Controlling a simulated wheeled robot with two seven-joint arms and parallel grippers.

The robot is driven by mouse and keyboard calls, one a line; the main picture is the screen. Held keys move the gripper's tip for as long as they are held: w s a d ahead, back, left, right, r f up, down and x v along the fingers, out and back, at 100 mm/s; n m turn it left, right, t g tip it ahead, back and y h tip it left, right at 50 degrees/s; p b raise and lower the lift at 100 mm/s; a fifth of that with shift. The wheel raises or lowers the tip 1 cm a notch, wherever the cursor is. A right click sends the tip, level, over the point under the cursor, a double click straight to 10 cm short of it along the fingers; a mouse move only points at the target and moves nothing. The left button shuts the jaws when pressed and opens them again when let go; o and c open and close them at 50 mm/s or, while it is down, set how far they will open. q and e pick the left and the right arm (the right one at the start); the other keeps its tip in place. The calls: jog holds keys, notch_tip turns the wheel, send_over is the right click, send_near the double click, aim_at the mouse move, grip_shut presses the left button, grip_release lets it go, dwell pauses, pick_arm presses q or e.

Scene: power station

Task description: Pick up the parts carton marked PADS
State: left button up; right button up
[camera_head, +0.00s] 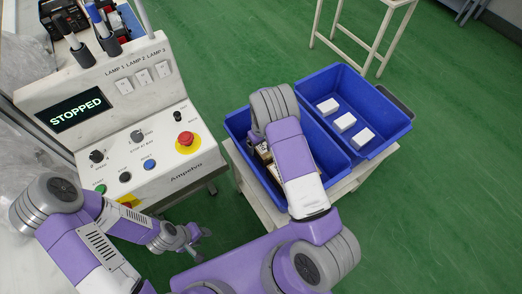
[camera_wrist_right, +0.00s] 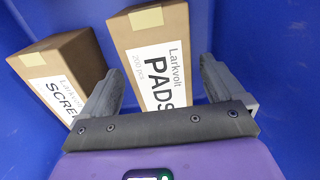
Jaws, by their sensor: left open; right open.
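The PADS carton (camera_wrist_right: 151,38) is a brown box with a white label, standing in the blue bin in the right wrist view. My right gripper (camera_wrist_right: 160,70) is open, with one finger at each side of this carton; I cannot tell whether they touch it. A second brown carton with a label starting SCRE (camera_wrist_right: 58,62) stands to its left. In the head view my right arm covers most of the left blue bin (camera_head: 237,124) and hides the right gripper and most of the cartons. My left gripper (camera_head: 193,243) is open and empty, low beside the control console.
The right blue bin (camera_head: 391,128) holds three white boxes (camera_head: 345,122). Both bins rest on a pale stand (camera_head: 363,178). The control console (camera_head: 150,130) with a STOPPED screen and red button is at the left. Green floor is clear at the right.

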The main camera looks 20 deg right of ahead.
notch_tip(320, 180, down, 3)
jog(key=shift+r, duration=0.1)
jog(key=shift+c, duration=0.3)
jog(key=c, duration=1.3)
jog(key=shift+o, duration=0.2)
jog(key=shift+r, duration=0.15)
